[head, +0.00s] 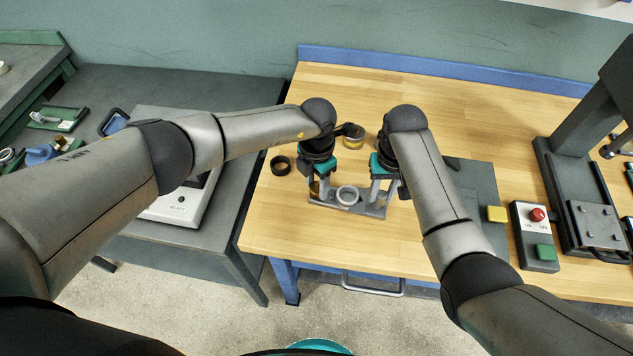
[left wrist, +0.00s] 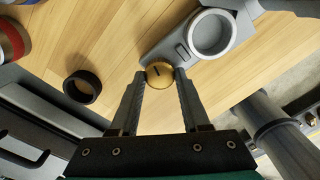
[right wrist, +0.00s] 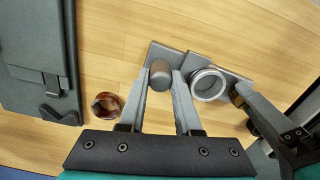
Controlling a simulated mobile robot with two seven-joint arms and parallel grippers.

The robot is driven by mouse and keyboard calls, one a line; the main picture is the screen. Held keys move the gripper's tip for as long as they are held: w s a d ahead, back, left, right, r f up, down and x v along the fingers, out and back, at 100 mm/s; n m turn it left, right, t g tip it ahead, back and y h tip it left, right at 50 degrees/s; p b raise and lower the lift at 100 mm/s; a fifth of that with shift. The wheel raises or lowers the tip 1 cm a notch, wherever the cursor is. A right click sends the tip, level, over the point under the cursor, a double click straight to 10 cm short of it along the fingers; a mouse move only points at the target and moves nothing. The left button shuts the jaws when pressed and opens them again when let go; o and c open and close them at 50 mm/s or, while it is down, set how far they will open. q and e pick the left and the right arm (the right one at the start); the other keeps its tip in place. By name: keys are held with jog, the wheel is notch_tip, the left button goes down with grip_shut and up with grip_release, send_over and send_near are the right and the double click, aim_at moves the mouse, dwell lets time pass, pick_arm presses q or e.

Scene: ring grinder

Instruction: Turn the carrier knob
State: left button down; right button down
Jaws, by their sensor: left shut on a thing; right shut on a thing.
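The grey carrier (head: 365,209) lies on the wooden table, with a round light-grey ring (head: 347,196) at its middle. The ring also shows in the left wrist view (left wrist: 211,34) and the right wrist view (right wrist: 208,83). A brass knob (left wrist: 159,74) with a dark mark on top is at the carrier's left end. My left gripper (head: 315,190) is shut on this knob from above. My right gripper (head: 380,197) is shut on a grey round post (right wrist: 160,75) at the carrier's right end. The fingers partly hide both.
A copper ring (right wrist: 105,105) shows in the right wrist view.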

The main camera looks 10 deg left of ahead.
pick_arm(q)
jog(key=n, duration=0.5)
jog(key=shift+n, duration=0.3)
jog(key=n, duration=0.5)
jog(key=shift+d, duration=0.1)
jog(key=n, duration=1.1)
jog(key=shift+w, duration=0.1)
jog(key=shift+n, duration=0.3)
jog(key=shift+c, duration=1.8)
grip_release()
jog(key=shift+r, duration=0.15)
notch_tip(320, 180, up, 12)
